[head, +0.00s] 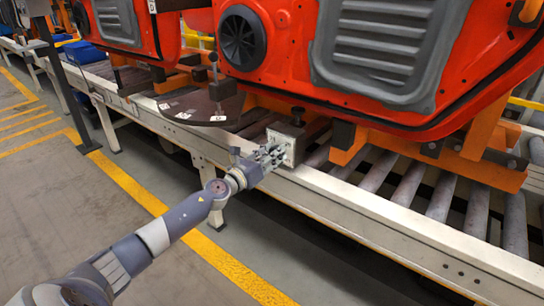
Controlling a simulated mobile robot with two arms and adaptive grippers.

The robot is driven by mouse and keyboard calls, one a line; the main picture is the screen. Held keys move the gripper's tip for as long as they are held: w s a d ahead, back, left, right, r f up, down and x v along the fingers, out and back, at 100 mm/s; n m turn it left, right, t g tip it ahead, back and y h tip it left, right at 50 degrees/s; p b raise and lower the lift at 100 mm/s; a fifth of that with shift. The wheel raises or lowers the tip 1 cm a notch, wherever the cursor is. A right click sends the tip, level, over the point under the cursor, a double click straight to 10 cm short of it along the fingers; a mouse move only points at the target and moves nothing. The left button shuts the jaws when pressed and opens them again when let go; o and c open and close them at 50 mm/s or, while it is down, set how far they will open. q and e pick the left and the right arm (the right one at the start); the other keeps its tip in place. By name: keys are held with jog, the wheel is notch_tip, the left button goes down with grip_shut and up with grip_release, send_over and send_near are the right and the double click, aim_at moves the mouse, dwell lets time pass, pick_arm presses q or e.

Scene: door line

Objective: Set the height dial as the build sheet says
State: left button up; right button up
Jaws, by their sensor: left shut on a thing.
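My left gripper (270,157) reaches in from the lower left, its fingers shut at the pale front plate of a small grey box (292,137) on the conveyor's near rail. The fingers cover the height dial there, so its pointer and marks cannot be read. A dark round plate (205,106) with small white number labels along its rim lies left of the box; the labels are too small to read surely. No build sheet can be made out. My right gripper is not in view.
Red door panels (285,50) in orange carriers stand over the roller conveyor (430,190), close behind the box. The pale conveyor rail (400,222) runs along the near side. A dark post (72,95) stands at left. The grey floor (60,210) with yellow lines is clear.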

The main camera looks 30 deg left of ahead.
pick_arm(q)
jog(key=shift+d+f+m, duration=0.1)
jog(key=shift+f+m, duration=0.05)
jog(key=shift+m, duration=1.05)
jog(key=o, duration=1.1)
jog(key=shift+c, duration=0.2)
jog(key=shift+s, duration=0.15)
jog(key=s+a, duration=0.1)
jog(key=s, duration=1)
jog(key=shift+s, duration=0.4)
